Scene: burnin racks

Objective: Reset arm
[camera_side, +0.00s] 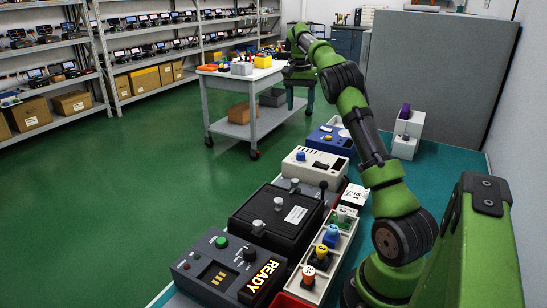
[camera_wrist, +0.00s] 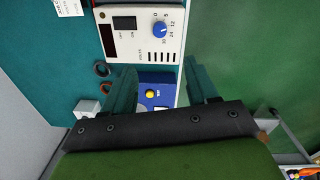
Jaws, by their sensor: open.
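My gripper (camera_side: 300,106) is at the far end of the bench in the side view, above it and pointing down, with its two dark green fingers apart. In the wrist view the fingers of my gripper (camera_wrist: 160,72) are spread with nothing held between them. Below them are a white box (camera_wrist: 172,45) with a blue dial marked in volts and an off/on switch, and a blue box (camera_wrist: 152,82) with a yellow knob. The white box also shows in the side view (camera_side: 301,170), as does the blue box (camera_side: 339,147).
A grey unit (camera_side: 207,277) with a lit READY sign, a black lidded box (camera_side: 262,232) and a tray (camera_side: 346,240) of coloured, numbered pieces line the teal bench (camera_side: 455,165). A white block (camera_side: 408,133) with a purple top stands at the back. A cart (camera_side: 237,130) stands beyond.

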